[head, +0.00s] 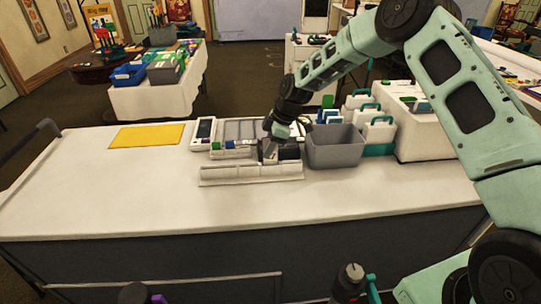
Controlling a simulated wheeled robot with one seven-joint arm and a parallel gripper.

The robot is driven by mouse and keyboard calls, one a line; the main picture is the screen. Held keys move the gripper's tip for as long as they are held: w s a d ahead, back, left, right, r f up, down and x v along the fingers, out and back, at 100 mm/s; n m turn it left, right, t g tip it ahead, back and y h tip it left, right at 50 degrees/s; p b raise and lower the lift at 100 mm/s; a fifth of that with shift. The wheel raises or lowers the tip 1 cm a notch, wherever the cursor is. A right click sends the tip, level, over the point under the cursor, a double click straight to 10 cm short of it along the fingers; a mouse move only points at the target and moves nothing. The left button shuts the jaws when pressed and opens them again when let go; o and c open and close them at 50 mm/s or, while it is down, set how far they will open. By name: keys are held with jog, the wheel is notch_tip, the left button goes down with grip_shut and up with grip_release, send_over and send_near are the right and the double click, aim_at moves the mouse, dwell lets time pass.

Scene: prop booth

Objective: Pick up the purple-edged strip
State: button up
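My arm reaches in from the right to the white table (330,205). My gripper (268,158) is low over the table, just behind a long white tray (250,175) and left of a grey bin (335,147). The gripper is small and dark here, and its fingers cannot be made out. I cannot tell whether it is open or holds anything. I cannot make out a purple-edged strip. Small white, blue and green items (230,147) lie close to the left of the gripper.
A white device with a dark screen (203,134) and a yellow mat (146,136) lie farther left. White containers with teal handles (380,130) and a white box (425,135) stand right of the bin. The table's left front is clear.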

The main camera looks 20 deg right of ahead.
grip_shut()
notch_tip(320, 180, up, 9)
jog(key=b, duration=0.3)
jog(key=shift+r, duration=0.5)
jog(key=shift+s, duration=0.1)
